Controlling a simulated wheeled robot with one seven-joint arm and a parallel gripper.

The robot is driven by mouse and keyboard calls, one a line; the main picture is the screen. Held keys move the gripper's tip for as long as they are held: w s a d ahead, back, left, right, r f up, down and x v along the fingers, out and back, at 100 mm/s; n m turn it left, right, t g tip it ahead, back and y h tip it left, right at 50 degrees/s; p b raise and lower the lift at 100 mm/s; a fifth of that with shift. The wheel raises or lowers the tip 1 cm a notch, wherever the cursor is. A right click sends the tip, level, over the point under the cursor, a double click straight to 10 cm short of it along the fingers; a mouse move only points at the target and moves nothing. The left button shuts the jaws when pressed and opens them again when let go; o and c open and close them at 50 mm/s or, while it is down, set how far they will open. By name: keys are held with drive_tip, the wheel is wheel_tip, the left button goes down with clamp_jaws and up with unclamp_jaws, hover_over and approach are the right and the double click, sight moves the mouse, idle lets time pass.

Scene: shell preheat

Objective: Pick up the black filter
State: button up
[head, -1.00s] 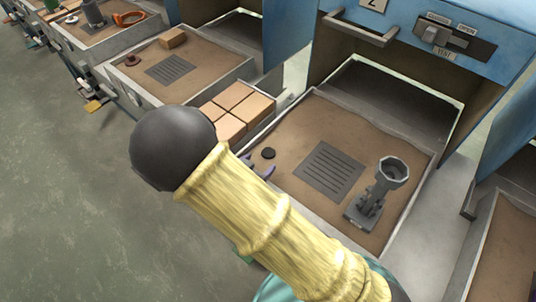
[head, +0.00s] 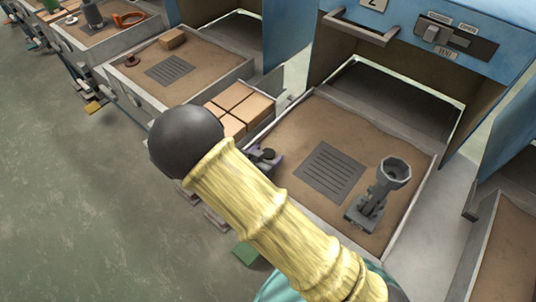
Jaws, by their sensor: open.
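The black filter (head: 268,154) is a small dark disc at the left side of the sand-filled tray (head: 398,236). My gripper (head: 263,157) shows just past my yellow-sleeved arm, with its jaws open at the filter. Most of the gripper is hidden behind my arm. I cannot tell whether the jaws touch the filter or whether it rests on the sand.
A grey slotted plate (head: 330,172) lies mid-tray, and a grey cup on a stand (head: 378,196) is to its right. Tan blocks (head: 238,107) lie left of the tray. A blue cabinet (head: 400,50) with a handle stands behind. Another sand tray (head: 200,80) is at upper left.

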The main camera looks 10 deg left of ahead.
sight(266, 156)
drive_tip(key=shift+c, duration=0.5)
drive_tip(key=c, duration=1)
drive_tip(key=shift+o, duration=0.2)
drive_tip(key=shift+r, duration=0.1)
wheel_tip(266, 156, up, 10)
drive_tip(key=p, duration=0.2)
